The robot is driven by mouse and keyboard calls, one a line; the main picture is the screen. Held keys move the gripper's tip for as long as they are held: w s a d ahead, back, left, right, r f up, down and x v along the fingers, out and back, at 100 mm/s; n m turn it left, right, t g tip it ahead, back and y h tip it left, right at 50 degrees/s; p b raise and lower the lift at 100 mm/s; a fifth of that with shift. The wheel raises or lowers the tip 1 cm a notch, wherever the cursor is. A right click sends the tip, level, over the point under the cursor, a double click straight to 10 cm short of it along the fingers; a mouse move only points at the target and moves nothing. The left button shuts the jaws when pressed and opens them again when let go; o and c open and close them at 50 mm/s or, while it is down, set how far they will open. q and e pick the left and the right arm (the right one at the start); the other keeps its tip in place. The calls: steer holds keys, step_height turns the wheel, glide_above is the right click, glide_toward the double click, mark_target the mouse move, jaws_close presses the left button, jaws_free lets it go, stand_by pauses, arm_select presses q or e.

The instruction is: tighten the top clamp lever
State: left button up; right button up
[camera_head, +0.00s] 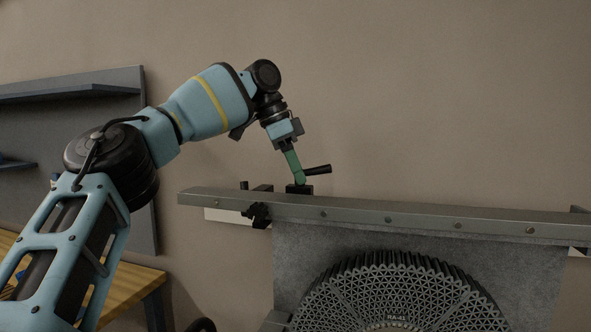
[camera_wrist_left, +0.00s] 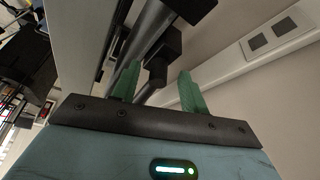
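The top clamp lever (camera_head: 318,169) is a short black handle above a black clamp block (camera_head: 299,189) on the top edge of a long grey beam. My left gripper (camera_head: 295,168) reaches down to it from above, its green fingertips right beside the lever's base. In the left wrist view the green fingers of my left gripper (camera_wrist_left: 158,90) stand apart, with a black clamp part (camera_wrist_left: 160,60) between and beyond them. I see a gap by the right finger; I cannot tell whether the left finger touches. My right gripper is not in view.
The grey beam (camera_head: 400,211) runs across the right half. A black knob (camera_head: 257,214) sits on its left part. Below hang a grey panel (camera_head: 300,250) and a round lattice specimen (camera_head: 395,290). A wooden table (camera_head: 135,290) and dark shelf (camera_head: 75,88) stand left. The wall area above the beam is clear.

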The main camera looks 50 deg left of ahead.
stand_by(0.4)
arm_select(q)
steer(key=shift+p+v, duration=0.3)
steer(key=shift+v, duration=0.6)
steer(key=shift+p+v, duration=0.35)
steer(key=shift+v, duration=1.65)
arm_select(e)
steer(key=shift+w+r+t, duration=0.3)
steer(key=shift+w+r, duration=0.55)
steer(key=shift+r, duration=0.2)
